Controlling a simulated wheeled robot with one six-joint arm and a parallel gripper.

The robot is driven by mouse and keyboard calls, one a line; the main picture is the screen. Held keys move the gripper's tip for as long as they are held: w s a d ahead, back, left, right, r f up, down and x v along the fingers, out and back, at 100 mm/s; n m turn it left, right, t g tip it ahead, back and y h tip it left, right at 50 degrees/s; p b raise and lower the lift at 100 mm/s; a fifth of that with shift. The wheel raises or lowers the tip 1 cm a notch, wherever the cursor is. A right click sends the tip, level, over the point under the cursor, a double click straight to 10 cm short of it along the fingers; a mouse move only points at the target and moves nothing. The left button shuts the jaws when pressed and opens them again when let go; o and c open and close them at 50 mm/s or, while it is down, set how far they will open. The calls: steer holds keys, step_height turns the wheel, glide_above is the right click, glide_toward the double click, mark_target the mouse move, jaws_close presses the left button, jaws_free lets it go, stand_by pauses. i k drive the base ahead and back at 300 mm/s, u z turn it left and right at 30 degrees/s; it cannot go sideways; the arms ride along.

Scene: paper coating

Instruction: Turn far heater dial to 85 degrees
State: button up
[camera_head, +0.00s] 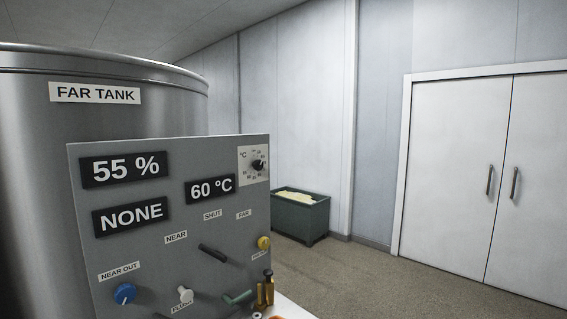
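The heater dial (258,165) is a small black knob on a white scale plate marked °C, at the top right of the grey control panel (165,255). The scale numbers and the pointer are too small to read. Left of and below it, a black display (209,190) reads 60 °C. The panel stands in front of a steel tank (45,170) labelled FAR TANK. I see no gripper in this view.
Displays read 55 % (126,168) and NONE (130,215). Below are a blue knob (124,293), a white knob (185,294), a yellow knob (264,243) and a black lever (212,253). A green bin (300,220) stands behind. Floor is clear before the double doors (485,180).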

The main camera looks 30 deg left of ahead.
mark_target(258, 165)
steer(key=u, duration=0.25)
steer(key=i, duration=0.85)
steer(key=u, duration=1.4)
steer(key=i, duration=0.75)
steer(key=u, duration=0.8)
